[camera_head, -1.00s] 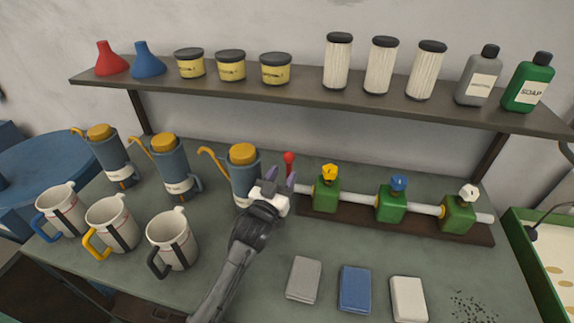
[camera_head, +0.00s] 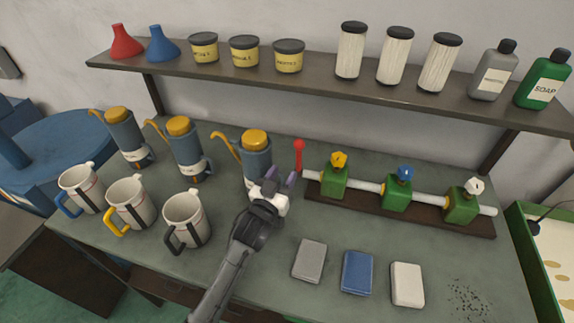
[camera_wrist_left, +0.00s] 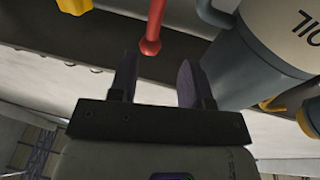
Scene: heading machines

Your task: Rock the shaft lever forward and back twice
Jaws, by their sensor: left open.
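The shaft lever (camera_head: 298,156) is a thin red rod with a round red knob, upright at the left end of the pipe rig. It also shows in the left wrist view, where its red knob (camera_wrist_left: 151,46) appears between the line of the two fingers, just beyond their tips. My left gripper (camera_head: 281,178) is open and empty, close in front and slightly left of the lever. In the left wrist view the two dark fingers (camera_wrist_left: 156,68) are spread apart, with no visible contact on the lever. My right gripper is not in view.
A blue-grey oil can (camera_head: 255,155) with a yellow cap stands close left of my left gripper. Green valves, one with a yellow knob (camera_head: 339,159), sit on the pipe to the right. Mugs stand at left, blocks (camera_head: 357,272) in front. A shelf (camera_head: 300,87) hangs above.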

